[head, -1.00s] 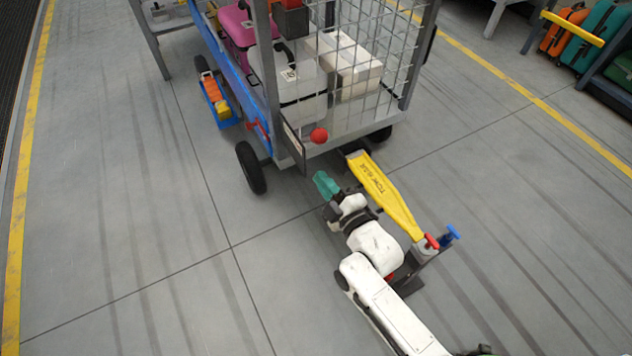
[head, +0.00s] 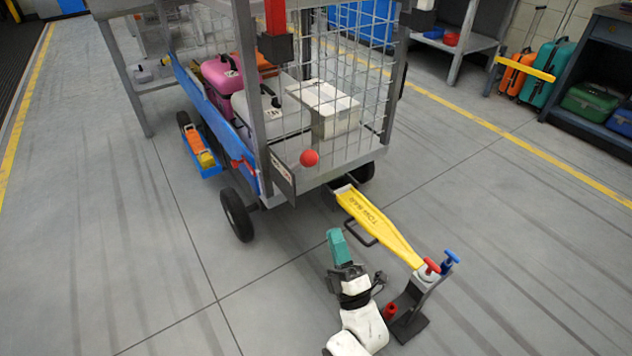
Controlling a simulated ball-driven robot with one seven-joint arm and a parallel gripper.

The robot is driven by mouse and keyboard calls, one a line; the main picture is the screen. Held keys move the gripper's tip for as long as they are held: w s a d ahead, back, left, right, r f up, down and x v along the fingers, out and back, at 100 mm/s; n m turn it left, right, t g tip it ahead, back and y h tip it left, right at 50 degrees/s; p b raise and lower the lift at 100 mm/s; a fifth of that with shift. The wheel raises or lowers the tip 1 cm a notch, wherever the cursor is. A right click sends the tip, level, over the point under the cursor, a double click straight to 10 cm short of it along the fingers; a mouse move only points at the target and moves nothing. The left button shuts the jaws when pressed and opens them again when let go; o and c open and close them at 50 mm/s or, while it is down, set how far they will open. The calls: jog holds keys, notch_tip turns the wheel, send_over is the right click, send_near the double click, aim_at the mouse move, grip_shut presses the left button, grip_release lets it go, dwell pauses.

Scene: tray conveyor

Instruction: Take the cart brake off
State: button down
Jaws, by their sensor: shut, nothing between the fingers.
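The luggage cart (head: 330,172) stands upper middle, with mesh sides and a grey deck. A red ball knob (head: 309,158) shows at its near end beside a small lettered plate (head: 283,176). A red handle (head: 243,164) sits on the cart's blue side rail. I cannot tell from their looks which one works the brake. My gripper (head: 336,240), with teal fingers, is shut and empty. It is in front of the cart, left of the yellow tow bar (head: 380,226), apart from knob and handle. The black wheel (head: 237,215) is at the near left corner.
A dark stand (head: 408,310) at the tow bar's end carries a red T-handle (head: 432,266) and a blue one (head: 451,257). Suitcases stand at the back right (head: 545,72). A blue tray (head: 205,155) hangs beside the cart. The floor left is clear.

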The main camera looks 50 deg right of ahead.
jog(key=b+x, duration=0.1)
jog(key=x, duration=1.3)
jog(key=shift+b, duration=0.35)
jog(key=shift+w+r, duration=0.1)
jog(key=shift+r, duration=0.05)
